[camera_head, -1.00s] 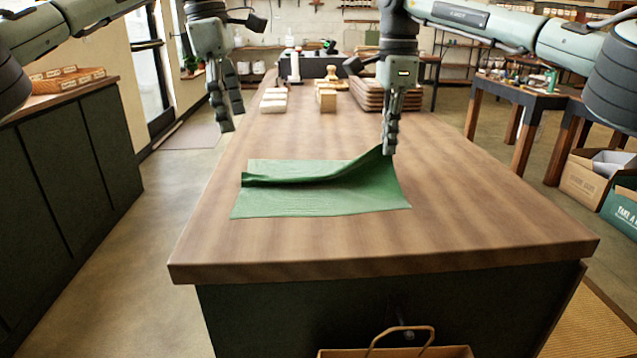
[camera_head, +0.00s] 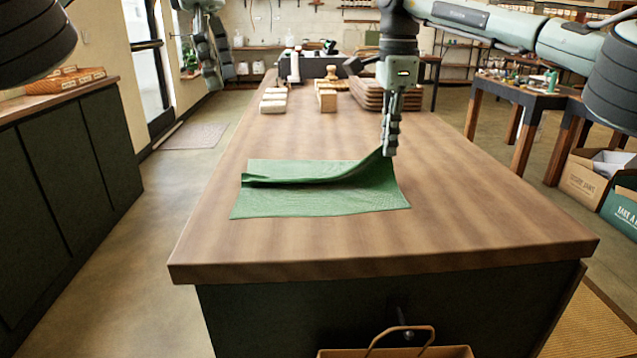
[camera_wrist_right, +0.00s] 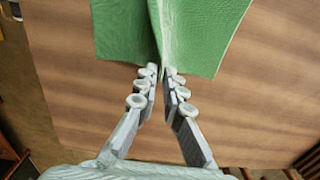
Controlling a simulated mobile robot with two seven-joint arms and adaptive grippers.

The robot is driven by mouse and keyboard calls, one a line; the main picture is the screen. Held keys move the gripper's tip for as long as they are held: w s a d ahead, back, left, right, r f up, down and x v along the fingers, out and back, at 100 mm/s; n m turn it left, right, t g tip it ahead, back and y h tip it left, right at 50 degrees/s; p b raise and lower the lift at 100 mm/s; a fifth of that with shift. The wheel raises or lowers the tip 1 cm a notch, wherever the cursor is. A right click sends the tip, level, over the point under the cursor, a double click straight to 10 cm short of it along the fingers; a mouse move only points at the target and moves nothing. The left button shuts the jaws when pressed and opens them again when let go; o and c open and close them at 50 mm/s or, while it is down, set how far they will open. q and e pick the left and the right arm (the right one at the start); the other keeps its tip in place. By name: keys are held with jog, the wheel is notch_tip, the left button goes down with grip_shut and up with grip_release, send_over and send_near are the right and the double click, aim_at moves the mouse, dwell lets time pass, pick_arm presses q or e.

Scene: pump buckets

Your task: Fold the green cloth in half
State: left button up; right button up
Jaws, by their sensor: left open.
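The green cloth (camera_head: 310,197) lies on the wooden table. A raised fold runs across it, and its right part is lifted up to my right gripper (camera_head: 389,152). In the right wrist view, the fingertips of my right gripper (camera_wrist_right: 160,74) are closed together on a pinched ridge of the green cloth (camera_wrist_right: 200,32). My left gripper (camera_head: 213,82) is open and empty, raised beyond the table's left edge in the picture, well away from the cloth.
The wooden table (camera_head: 400,235) is clear around the cloth. White packets (camera_head: 273,100), wooden blocks (camera_head: 327,97) and stacked brown trays (camera_head: 375,93) stand at its far end. A paper bag (camera_head: 400,350) is below the front edge.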

jog(key=o, duration=0.5)
jog(key=shift+c, duration=0.2)
jog(key=shift+o, duration=0.6)
jog(key=o, duration=0.5)
jog(key=shift+o, duration=0.5)
jog(key=o, duration=0.6)
jog(key=shift+r, duration=2.8)
jog(key=shift+f, duration=0.1)
